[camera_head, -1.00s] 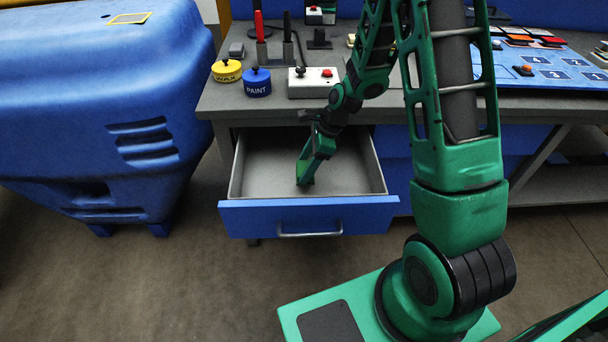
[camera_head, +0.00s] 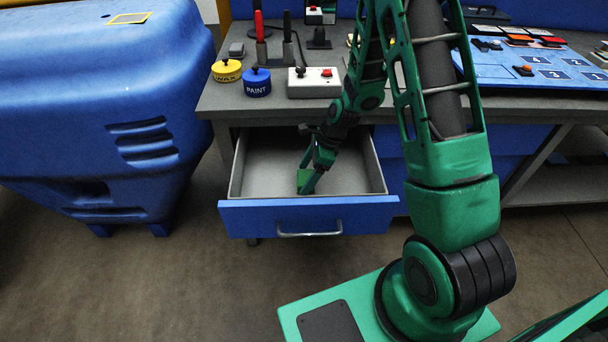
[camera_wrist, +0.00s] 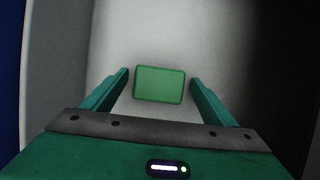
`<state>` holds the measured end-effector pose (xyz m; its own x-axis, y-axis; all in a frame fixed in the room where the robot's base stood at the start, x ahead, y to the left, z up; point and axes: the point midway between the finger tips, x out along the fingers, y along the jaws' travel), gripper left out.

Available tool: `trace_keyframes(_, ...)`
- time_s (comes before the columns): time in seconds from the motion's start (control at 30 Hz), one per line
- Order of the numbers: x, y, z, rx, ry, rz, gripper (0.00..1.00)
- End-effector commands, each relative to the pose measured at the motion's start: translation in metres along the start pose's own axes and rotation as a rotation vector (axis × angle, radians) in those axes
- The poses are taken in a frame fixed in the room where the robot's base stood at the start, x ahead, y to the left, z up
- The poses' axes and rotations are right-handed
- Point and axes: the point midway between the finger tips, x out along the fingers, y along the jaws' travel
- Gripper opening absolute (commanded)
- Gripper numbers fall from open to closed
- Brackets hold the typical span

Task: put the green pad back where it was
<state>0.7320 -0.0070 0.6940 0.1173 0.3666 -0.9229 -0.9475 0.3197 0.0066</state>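The green pad (camera_wrist: 160,85) lies on the floor of the open drawer (camera_head: 308,216). In the wrist view it is a small rounded rectangle between my two fingers, with a gap on each side. My gripper (camera_wrist: 158,86) is open around it and does not visibly touch it. In the head view my gripper (camera_head: 306,186) reaches down into the drawer, and the pad (camera_head: 304,178) shows as a green patch at its fingers, partly covered by them.
On the workbench stand a yellow WAX tin (camera_head: 227,71), a blue PAINT tin (camera_head: 257,83) and a white control box (camera_head: 314,83). A blue numbered board (camera_head: 545,68) with coloured pads lies at the right. The drawer's walls surround my gripper closely.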

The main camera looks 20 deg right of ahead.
Motion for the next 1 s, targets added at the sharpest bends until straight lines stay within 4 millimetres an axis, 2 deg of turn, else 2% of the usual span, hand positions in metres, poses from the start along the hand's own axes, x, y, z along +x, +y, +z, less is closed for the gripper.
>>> trace_keyframes(0.27,-0.009,-0.001,0.001,0.000,-0.001,-0.001,0.80)
trace_keyframes(0.7,-0.086,-0.001,0.002,-0.001,-0.001,-0.004,0.80)
trace_keyframes(0.9,-0.112,0.000,0.002,-0.002,-0.001,-0.002,0.80)
trace_keyframes(1.0,-0.118,0.000,0.002,-0.002,0.000,0.000,0.80)
